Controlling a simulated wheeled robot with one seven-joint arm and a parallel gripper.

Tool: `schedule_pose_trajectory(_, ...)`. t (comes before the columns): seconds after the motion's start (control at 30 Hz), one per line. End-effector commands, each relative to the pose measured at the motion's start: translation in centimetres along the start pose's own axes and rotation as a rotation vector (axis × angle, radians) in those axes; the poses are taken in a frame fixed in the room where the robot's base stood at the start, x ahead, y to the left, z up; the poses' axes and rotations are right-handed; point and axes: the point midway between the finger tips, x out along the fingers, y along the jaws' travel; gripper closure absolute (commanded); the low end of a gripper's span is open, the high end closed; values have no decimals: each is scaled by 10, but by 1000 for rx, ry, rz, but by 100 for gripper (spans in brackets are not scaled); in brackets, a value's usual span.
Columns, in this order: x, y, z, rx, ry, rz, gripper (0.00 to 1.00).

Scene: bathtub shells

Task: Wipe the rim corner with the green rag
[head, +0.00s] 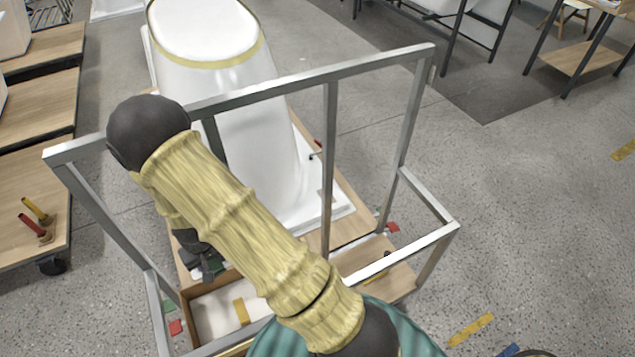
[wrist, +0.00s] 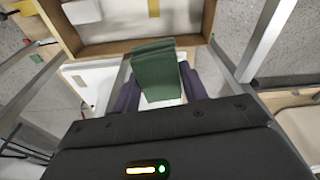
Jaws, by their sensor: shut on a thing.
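The green rag (wrist: 155,70) is a folded dark green cloth between the two dark purple fingers of my gripper (wrist: 160,92) in the wrist view. My gripper is shut on it. In the head view my gripper (head: 197,258) is small and partly covered by my arm, inside the metal frame. A white bathtub shell (head: 245,125) stands behind the frame on a wooden base, with a yellowish band around its top. A white flange (head: 325,212) spreads at its foot. I cannot tell which rim corner the task names, nor whether the rag touches anything.
A grey metal frame (head: 330,150) surrounds my arm and crosses in front of the shell. A wooden box (head: 190,293) with a yellow piece (head: 242,312) lies below. A wooden cart (head: 40,130) stands at left. The floor at right is mostly open.

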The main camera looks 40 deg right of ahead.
Motion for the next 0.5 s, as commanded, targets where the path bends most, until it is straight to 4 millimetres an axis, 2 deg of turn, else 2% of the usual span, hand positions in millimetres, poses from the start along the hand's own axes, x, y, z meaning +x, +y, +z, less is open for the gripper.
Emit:
schedule_pose_trajectory(0.03,-21,8,-5,4,0,1,75)
schedule_pose_trajectory(0.5,-104,61,-28,2,0,1,75)
